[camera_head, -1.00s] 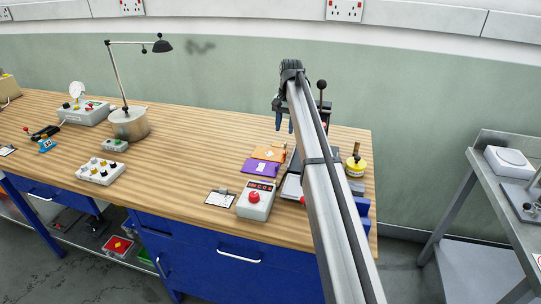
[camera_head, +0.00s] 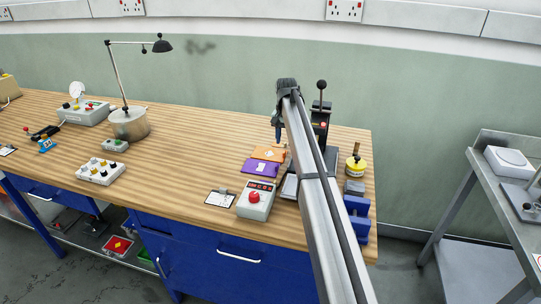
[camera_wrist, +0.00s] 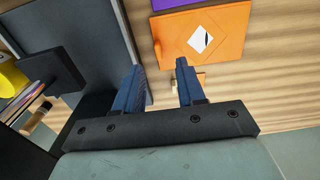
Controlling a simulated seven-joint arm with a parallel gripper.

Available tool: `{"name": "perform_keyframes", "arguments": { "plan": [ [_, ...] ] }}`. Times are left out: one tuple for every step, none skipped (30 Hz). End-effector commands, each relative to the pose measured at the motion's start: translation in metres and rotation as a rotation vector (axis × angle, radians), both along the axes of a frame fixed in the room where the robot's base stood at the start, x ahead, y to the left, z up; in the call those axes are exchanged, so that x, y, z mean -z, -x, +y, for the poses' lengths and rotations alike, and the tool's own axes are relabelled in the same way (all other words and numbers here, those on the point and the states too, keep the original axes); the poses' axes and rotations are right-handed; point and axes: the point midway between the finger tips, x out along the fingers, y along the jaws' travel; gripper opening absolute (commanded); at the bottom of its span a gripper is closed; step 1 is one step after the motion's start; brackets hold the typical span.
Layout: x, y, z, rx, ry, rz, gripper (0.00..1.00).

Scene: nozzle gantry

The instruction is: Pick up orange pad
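The orange pad (camera_head: 268,153) lies flat on the wooden bench, just behind a purple pad (camera_head: 261,168). A white diamond-shaped label shows on the orange pad in the wrist view (camera_wrist: 226,48). My gripper (camera_head: 277,132) is above the bench near the pad's far right side. In the wrist view my gripper (camera_wrist: 158,72) has its two blue fingers apart with nothing held between them. The orange pad there is beyond the fingertips and mostly to their right, apart from them as far as I can tell.
A black press with a lever (camera_head: 321,112) stands right of my gripper. A yellow-topped container (camera_head: 355,165) and blue blocks (camera_head: 357,217) are at the bench's right end.

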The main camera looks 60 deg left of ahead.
Motion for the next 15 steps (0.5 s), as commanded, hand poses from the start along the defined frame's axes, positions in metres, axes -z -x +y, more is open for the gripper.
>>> {"name": "perform_keyframes", "arguments": {
  "plan": [
    [0.002,0.0,-0.001,0.0,0.0,0.0,0.39],
    [0.004,0.0,-0.001,0.0,0.001,0.001,0.39],
    [0.007,0.001,-0.002,0.0,0.001,0.001,0.39],
    [0.01,0.001,-0.002,0.0,0.001,0.001,0.39],
    [0.013,0.001,-0.003,0.0,0.001,0.001,0.39],
    [0.018,0.001,-0.004,0.0,0.001,0.001,0.39],
    [0.022,0.002,-0.004,0.0,0.001,0.001,0.39],
    [0.026,0.002,-0.005,0.0,0.001,0.001,0.39],
    [0.032,0.002,-0.005,0.0,0.001,0.001,0.39],
    [0.037,0.002,-0.005,0.0,0.001,0.001,0.39],
    [0.04,0.002,-0.004,0.0,0.001,0.001,0.39],
    [0.044,0.002,-0.004,0.0,0.001,0.001,0.39],
    [0.047,0.002,-0.004,0.0,0.001,0.001,0.39],
    [0.048,0.002,-0.004,0.0,0.001,0.001,0.39],
    [0.05,0.002,-0.004,0.0,0.0,0.0,0.39]
  ]
}}
